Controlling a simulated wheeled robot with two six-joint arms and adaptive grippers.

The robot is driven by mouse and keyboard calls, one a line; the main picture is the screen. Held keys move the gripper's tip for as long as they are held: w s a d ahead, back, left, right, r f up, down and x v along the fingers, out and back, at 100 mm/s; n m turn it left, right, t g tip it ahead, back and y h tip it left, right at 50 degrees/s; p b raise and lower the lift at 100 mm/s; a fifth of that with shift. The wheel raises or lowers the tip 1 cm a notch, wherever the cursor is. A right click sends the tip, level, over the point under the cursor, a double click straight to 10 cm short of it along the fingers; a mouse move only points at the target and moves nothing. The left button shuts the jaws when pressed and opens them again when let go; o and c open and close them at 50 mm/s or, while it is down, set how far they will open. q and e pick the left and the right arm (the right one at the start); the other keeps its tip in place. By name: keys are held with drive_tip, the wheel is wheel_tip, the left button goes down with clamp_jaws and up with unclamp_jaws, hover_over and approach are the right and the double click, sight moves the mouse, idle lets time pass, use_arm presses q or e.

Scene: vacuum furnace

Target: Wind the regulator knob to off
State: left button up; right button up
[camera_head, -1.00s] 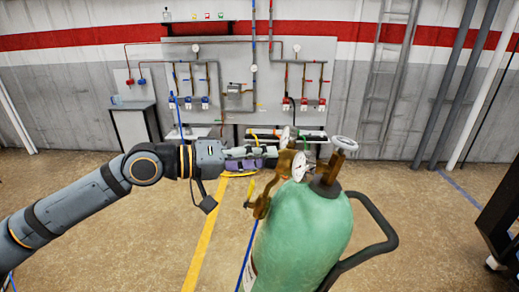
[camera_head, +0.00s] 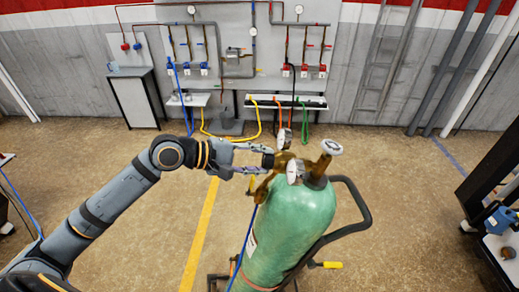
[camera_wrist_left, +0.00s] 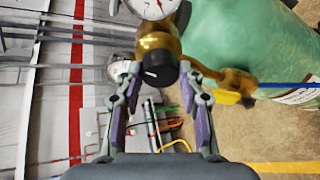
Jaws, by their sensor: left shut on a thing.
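A green gas cylinder (camera_head: 297,222) stands on a cart, with a brass regulator (camera_head: 281,158) and gauges at its top. The black regulator knob (camera_wrist_left: 160,68) with a white mark shows in the left wrist view, on the front of the brass body (camera_wrist_left: 157,42). My left gripper (camera_head: 264,160) reaches the regulator from the left. In the left wrist view its fingertips (camera_wrist_left: 161,72) lie on either side of the knob and are shut on it. My right gripper is in neither view.
A white-rimmed handwheel (camera_head: 331,147) tops the cylinder. A blue hose (camera_head: 244,246) hangs beside the cylinder. The cart's black handle (camera_head: 362,205) curves on the right. A pipe panel (camera_head: 245,60) stands at the back wall. Open floor lies to the left.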

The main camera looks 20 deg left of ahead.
use_arm(q)
drive_tip(key=shift+n+g, duration=0.3)
drive_tip(key=shift+n, duration=0.6)
drive_tip(key=o, duration=1.2)
drive_tip(key=shift+w, duration=0.1)
drive_tip(key=shift+r, duration=0.35)
wheel_tip(320, 180, up, 9)
drive_tip(key=shift+r, duration=0.15)
drive_tip(key=shift+a, duration=0.1)
